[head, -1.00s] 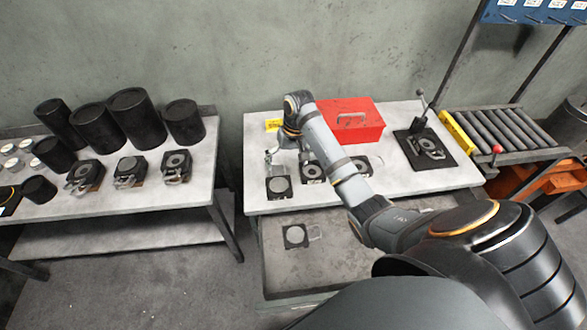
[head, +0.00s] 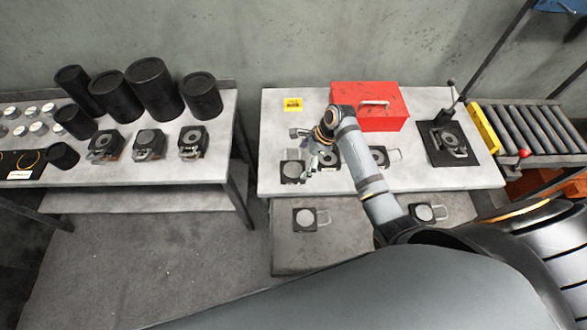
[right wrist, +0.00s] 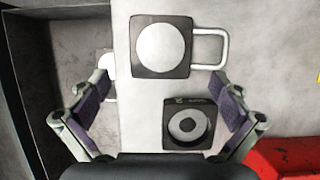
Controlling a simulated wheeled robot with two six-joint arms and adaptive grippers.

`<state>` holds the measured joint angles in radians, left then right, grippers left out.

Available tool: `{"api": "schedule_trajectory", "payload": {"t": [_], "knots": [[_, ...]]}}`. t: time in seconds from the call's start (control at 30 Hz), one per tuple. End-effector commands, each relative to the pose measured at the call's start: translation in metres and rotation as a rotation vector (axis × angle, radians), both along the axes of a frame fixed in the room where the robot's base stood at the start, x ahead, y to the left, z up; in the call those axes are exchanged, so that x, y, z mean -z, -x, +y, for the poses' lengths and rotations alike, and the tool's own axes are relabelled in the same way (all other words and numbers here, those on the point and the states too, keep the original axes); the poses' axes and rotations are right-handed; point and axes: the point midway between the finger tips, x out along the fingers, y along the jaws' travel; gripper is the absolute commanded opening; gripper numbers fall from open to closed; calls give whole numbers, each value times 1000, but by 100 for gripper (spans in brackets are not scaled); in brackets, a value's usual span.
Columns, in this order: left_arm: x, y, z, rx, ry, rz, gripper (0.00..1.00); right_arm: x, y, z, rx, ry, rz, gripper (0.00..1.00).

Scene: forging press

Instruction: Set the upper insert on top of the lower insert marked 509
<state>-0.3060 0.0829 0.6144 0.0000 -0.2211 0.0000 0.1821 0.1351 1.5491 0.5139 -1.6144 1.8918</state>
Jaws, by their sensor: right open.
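My right gripper (head: 312,162) is open and empty above the table, near two of the inserts. In the right wrist view, a dark square insert with a pale disc and a wire handle (right wrist: 160,45) lies ahead of the fingers. A dark insert with a grey ring (right wrist: 188,125) lies close to the right finger. In the head view, the pale-disc insert (head: 292,171) is left of the gripper, and the ring insert (head: 329,159) is partly hidden by my arm. Another handled insert (head: 379,156) lies right of it. No 509 is readable. My left gripper is not in view.
A red toolbox (head: 370,106) stands behind the inserts. A dark plate with a lever fixture (head: 450,143) lies at the right, beside a roller conveyor (head: 525,128). Two inserts (head: 304,219) lie on the lower shelf. The left table (head: 150,172) holds several black cylinders and more inserts.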

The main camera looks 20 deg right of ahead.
Motion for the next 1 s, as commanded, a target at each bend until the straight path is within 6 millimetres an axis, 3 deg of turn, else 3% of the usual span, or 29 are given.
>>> {"api": "schedule_trajectory", "payload": {"t": [0.27, 0.4, 0.53, 0.77, 1.0], "knots": [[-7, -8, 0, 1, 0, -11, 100, 12, -2, 8, -2, -1, 2, 100], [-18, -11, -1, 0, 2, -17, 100, 31, -5, 22, -2, -1, 2, 100], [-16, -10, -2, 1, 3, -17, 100, 49, -7, 27, -2, 1, 0, 100], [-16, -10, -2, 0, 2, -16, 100, 53, -7, 28, -2, 3, -1, 100], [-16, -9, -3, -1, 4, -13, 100, 53, -7, 27, -2, 3, -1, 71]]}}
